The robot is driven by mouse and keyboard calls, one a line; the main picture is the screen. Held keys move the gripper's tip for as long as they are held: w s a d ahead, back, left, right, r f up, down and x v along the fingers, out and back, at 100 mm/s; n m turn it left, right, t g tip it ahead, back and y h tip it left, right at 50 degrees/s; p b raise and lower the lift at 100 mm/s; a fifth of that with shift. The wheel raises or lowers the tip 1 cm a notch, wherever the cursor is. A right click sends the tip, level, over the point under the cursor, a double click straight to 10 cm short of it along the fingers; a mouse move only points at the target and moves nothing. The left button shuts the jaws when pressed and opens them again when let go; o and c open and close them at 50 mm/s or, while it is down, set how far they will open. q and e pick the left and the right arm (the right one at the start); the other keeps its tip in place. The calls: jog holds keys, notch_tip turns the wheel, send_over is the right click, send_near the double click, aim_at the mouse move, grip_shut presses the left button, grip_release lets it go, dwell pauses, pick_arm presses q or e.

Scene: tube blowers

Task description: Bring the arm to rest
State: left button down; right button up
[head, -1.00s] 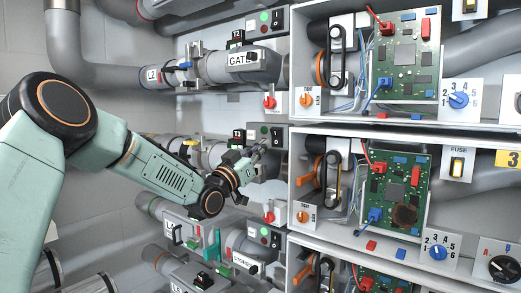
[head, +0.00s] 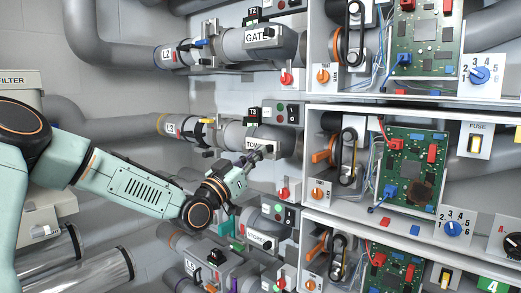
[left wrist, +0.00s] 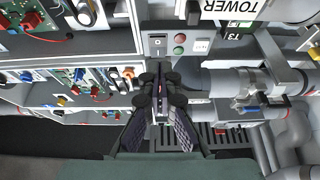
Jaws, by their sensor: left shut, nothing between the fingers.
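My left arm comes in from the left in the head view, bent at the elbow. Its gripper (head: 262,153) is shut and empty, in front of the middle blower row just below the TOWER label (head: 256,144). In the left wrist view the two fingers of this gripper (left wrist: 161,72) are together with nothing between them. Behind them are a switch box with red and green buttons (left wrist: 179,44) and grey tubes. Whether the fingertips touch anything cannot be told. My right gripper is in neither view.
Shelves with green circuit boards (head: 413,160), belts and orange levers (head: 322,156) stand close on the right. Tube rows labelled L2 (head: 168,55) and L3 (head: 170,128) run behind the arm. A box marked FILTER (head: 18,85) is at the far left.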

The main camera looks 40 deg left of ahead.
pick_arm(q)
jog(key=s+d+f+n+g+b, duration=0.1)
jog(key=s+d+f+g+b, duration=0.2)
jog(key=f, duration=0.9)
jog(key=s+d+f+n+g, duration=0.25)
jog(key=d+f+g, duration=0.3)
jog(key=f, duration=0.55)
jog(key=s+d+f+n+g+b, duration=0.1)
jog(key=s+d+f+g+b, duration=0.3)
jog(key=f, duration=0.8)
jog(key=s+d+f+m+g+b, duration=0.1)
jog(key=s+d+f+g+b, duration=0.1)
jog(key=s+f, duration=0.7)
jog(key=s+d+f+m+g+y+b, duration=0.1)
jog(key=s+f+g, duration=0.3)
jog(key=s+f, duration=0.5)
jog(key=s+d+f+m+g+y+b, duration=0.1)
jog(key=s+d+f+g+b, duration=0.2)
jog(key=s+f, duration=0.7)
jog(key=s+g, duration=0.1)
jog(key=s, duration=0.3)
jog(key=shift+d, duration=0.15)
jog(key=shift+f, duration=0.1)
